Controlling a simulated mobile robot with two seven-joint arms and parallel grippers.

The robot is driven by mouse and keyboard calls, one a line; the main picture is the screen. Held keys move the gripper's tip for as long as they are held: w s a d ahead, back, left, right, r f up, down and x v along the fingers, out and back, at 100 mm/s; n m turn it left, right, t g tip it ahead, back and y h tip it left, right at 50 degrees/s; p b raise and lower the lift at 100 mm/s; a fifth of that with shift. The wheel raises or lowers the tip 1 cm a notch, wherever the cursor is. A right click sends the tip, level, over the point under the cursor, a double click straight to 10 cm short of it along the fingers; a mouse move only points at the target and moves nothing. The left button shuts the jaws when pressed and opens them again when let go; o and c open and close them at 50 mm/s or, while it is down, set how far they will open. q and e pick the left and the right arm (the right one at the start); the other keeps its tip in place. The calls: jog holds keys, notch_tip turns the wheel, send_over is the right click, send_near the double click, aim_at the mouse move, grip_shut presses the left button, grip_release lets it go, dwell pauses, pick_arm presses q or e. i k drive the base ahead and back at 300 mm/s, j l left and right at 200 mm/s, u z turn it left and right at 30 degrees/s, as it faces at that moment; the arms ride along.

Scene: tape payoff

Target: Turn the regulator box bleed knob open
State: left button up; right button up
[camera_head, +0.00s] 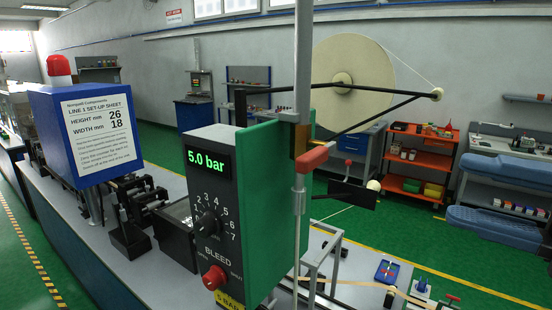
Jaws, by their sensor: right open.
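The regulator box (275,200) is green with a dark front panel and stands at the bench's edge in the middle of the head view. Its display (207,162) reads 5.0 bar in green. Below it is a black numbered dial (207,224). The red bleed knob (214,277) sits low on the panel, under the word BLEED, with small blurred labels to either side. I cannot tell its turned position. Nothing touches its visible face. My left gripper is not in view. My right gripper cannot be made out clearly; none of it shows at the knob.
A metal post (301,60) with a red-handled lever (313,158) stands right beside the box. Dark arms carry a large tape reel (353,80) behind it. A blue box with a set-up sheet (97,127) stands left. Open green floor lies beyond the bench.

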aim_at(216, 278)
jog(key=k+l, duration=0.15)
jog(key=l, duration=0.2)
jog(key=k+l, duration=0.2)
jog(key=l, duration=0.15)
jog(key=k+l, duration=0.15)
jog(key=l, duration=0.2)
